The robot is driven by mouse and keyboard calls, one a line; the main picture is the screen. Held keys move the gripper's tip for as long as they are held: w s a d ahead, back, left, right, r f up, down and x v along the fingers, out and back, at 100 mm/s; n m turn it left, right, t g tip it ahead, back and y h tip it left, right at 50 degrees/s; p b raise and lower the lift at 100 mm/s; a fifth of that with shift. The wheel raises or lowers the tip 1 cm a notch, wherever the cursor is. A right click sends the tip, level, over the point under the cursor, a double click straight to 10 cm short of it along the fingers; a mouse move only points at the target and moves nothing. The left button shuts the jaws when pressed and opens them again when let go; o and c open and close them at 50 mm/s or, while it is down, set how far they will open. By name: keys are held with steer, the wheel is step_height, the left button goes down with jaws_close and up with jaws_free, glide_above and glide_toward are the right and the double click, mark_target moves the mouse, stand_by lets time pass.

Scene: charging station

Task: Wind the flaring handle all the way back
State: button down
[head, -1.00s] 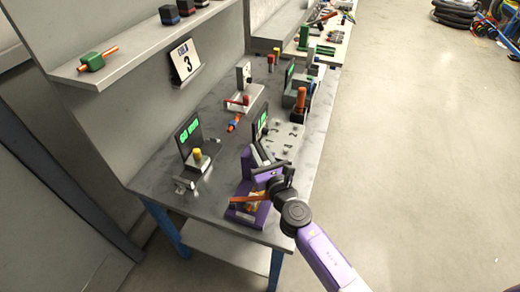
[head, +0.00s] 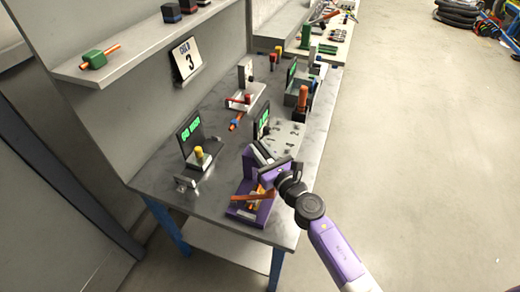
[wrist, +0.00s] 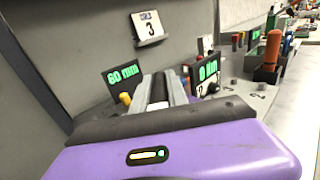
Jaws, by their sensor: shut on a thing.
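The purple flaring tool (head: 243,213) stands at the near right corner of the bench in the head view. An orange bar (head: 246,195) crosses it low down, above its base. My gripper (head: 262,158) is at the top of the tool, with its fingers closed. The part of the handle between the fingers is hidden by my gripper and wrist. In the wrist view, my grey fingers (wrist: 162,88) point away from the camera and sit close together. The wrist view does not show the grip point clearly.
A "60 mm" display (head: 189,135) with a yellow-knobbed fixture (head: 199,153) stands left of the tool. A second display (wrist: 208,71) reads "0 Nm" beside a numbered plate (head: 285,139). Other fixtures stand farther back.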

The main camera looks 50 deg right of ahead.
steer(key=shift+n+t+y, duration=0.3)
steer(key=shift+n+y, duration=0.3)
steer(key=shift+y, duration=0.3)
steer(key=n+y+b, duration=0.1)
steer(key=y, duration=0.1)
steer(key=shift+w+a+n+y, duration=0.1)
steer(key=shift+a+n+y, duration=0.05)
steer(key=shift+n+y, duration=0.25)
steer(key=shift+a+n+y+b, duration=0.25)
steer(key=shift+n+y+b, duration=0.2)
steer(key=shift+n+y, duration=0.95)
steer(key=shift+y, duration=0.6)
steer(key=c, duration=1.4)
jaws_free()
steer(key=shift+o, duration=0.2)
